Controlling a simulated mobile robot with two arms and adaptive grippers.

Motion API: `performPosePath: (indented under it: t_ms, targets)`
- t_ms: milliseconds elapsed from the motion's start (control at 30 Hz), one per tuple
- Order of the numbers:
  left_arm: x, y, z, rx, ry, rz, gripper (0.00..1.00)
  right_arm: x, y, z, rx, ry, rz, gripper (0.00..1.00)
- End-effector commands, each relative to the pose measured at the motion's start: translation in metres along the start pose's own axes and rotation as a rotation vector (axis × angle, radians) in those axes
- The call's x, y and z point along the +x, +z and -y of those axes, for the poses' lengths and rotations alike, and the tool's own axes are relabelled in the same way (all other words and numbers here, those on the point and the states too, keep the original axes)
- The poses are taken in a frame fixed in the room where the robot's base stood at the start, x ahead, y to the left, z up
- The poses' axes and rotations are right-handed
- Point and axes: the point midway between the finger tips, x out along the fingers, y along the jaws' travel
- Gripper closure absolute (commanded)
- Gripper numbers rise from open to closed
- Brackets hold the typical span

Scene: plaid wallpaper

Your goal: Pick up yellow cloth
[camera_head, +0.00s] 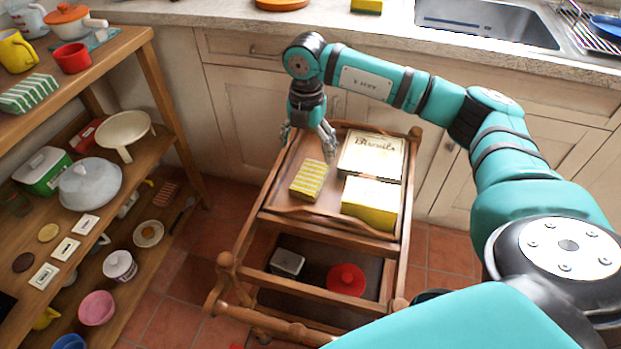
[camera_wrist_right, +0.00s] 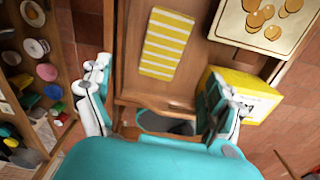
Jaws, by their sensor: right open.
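The yellow cloth (camera_head: 309,180) is a folded, yellow-and-white striped piece lying flat on the left part of the wooden trolley's top tray (camera_head: 290,205). It also shows in the right wrist view (camera_wrist_right: 166,43), beyond the fingertips. My right gripper (camera_head: 308,141) hangs over the back of the tray, behind the cloth and apart from it. Its fingers are spread and empty; in the right wrist view (camera_wrist_right: 158,95) nothing is between them. My left gripper is not in view.
A cream biscuit tin (camera_head: 371,155) and a yellow box (camera_head: 370,204) stand right of the cloth. The tray has raised edges. A red-lidded pot (camera_head: 346,280) and a grey tin (camera_head: 287,262) are on the lower shelf. Crowded shelves (camera_head: 130,60) stand left; the counter (camera_head: 330,35) is behind.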

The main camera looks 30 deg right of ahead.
Motion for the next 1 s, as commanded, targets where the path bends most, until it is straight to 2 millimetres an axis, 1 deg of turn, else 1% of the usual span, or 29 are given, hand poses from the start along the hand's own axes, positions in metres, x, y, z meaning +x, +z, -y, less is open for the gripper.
performPosePath:
  t_ms: [33, 200, 467, 700, 800, 1000]
  targets:
    - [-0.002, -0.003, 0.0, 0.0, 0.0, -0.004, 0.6, 0.014, 0.0, 0.001, 0.0, -0.004, -0.002, 0.1]
    - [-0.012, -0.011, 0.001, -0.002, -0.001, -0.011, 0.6, 0.043, 0.0, 0.001, -0.001, -0.002, -0.001, 0.1]
    - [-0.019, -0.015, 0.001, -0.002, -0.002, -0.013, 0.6, 0.061, 0.0, 0.002, 0.0, -0.001, -0.001, 0.1]
    - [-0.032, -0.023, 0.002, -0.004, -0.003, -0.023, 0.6, 0.097, 0.0, 0.007, -0.001, -0.002, -0.001, 0.1]
    - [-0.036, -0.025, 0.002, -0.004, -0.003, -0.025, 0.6, 0.105, 0.001, 0.007, 0.0, -0.001, -0.001, 0.1]
    - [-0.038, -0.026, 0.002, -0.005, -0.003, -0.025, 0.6, 0.107, 0.001, 0.006, 0.0, 0.0, -0.001, 0.1]
